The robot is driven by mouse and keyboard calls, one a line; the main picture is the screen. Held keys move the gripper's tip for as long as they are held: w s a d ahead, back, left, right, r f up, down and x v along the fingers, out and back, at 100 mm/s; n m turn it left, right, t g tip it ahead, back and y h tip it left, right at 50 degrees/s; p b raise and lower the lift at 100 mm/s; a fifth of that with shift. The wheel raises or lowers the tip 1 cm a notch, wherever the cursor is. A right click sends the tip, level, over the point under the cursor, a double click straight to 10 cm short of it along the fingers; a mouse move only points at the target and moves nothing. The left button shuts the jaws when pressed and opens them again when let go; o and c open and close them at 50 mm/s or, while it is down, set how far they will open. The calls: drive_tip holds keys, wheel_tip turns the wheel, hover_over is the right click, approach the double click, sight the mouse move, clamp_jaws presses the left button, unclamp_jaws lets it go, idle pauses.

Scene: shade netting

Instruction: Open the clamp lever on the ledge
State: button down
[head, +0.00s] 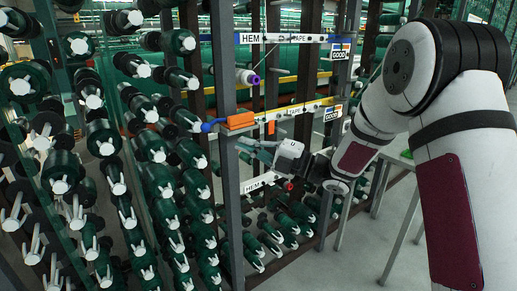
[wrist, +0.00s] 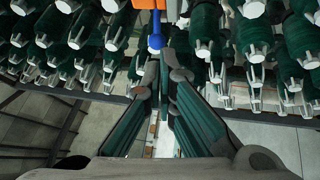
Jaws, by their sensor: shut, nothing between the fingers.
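The clamp has an orange body (head: 239,121) on the upright at mid-height, and a lever with a blue ball end (head: 206,127) sticks out to its left. In the wrist view the orange body (wrist: 148,4) is cut by the top edge, with the blue ball (wrist: 156,43) pointing down from it. My gripper (head: 245,144) is just below and right of the clamp in the head view, pointing left. In the wrist view its fingers (wrist: 170,65) are together and empty, close below the ball. I cannot tell whether they touch it.
Racks of green netting rolls with white ends (head: 104,148) fill the left. A dark upright post (head: 229,190) stands beside the clamp. A purple-ended roll (head: 248,77) sits above it. Labelled rails (head: 300,108) run behind. Open floor (head: 360,245) shows at lower right.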

sight(208, 131)
drive_tip(key=x, duration=0.8)
drive_tip(key=shift+a, duration=0.15)
drive_tip(key=shift+s+a+m+t+h+b, duration=0.15)
drive_tip(key=shift+a+m+t+h+b, duration=0.35)
drive_tip(key=shift+m+t+b, duration=0.5)
drive_tip(key=a+m+t+h+b, duration=0.1)
drive_tip(key=t+h+b, duration=0.1)
drive_tip(key=b, duration=0.2)
drive_tip(key=a+m+t+h+b, duration=0.1)
drive_tip(key=a+t+b, duration=0.1)
drive_tip(key=b, duration=0.2)
drive_tip(key=w+a+m+t+h+b, duration=0.1)
drive_tip(key=m+t+h+b, duration=0.1)
drive_tip(key=b, duration=0.2)
drive_tip(key=shift+a+h, duration=0.15)
drive_tip(key=shift+h, duration=0.15)
drive_tip(key=shift+a+b, duration=0.15)
drive_tip(key=shift+b, duration=0.3)
